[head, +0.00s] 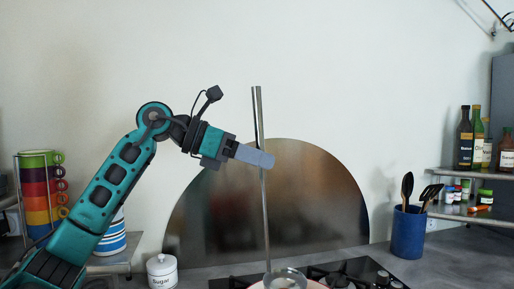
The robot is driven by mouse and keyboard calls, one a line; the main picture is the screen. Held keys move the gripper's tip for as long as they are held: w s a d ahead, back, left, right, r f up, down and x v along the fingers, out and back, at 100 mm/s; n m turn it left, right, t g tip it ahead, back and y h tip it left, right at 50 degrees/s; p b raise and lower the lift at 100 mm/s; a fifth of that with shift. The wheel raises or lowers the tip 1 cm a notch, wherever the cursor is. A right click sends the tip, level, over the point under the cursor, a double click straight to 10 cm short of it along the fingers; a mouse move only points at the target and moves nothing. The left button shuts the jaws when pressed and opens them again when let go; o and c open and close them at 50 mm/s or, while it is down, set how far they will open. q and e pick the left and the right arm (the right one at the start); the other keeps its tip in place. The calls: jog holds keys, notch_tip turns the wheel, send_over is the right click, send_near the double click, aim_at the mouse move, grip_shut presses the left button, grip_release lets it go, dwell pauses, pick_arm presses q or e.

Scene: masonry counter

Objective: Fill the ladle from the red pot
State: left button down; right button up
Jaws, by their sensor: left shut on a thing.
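A ladle (265,215) with a long thin metal handle stands nearly upright in the middle of the head view. My left gripper (263,158) is shut on the upper part of the handle. The ladle's round bowl (286,274) is at the bottom edge, over or in a pot with a pinkish-red rim (318,286). The picture's edge cuts off most of the pot. I cannot tell whether the bowl holds anything. My right gripper is not in view.
A black hob (365,270) lies around the pot, with a rounded metal backsplash (320,200) behind. A white sugar jar (162,271) and stacked colored mugs (38,190) are left.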

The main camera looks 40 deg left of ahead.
aim_at(257, 136)
pick_arm(q)
jog(key=shift+f+b, duration=1.8)
jog(key=shift+f, duration=4.2)
jog(key=shift+r+p, duration=1.8)
jog(key=shift+r, duration=6.25)
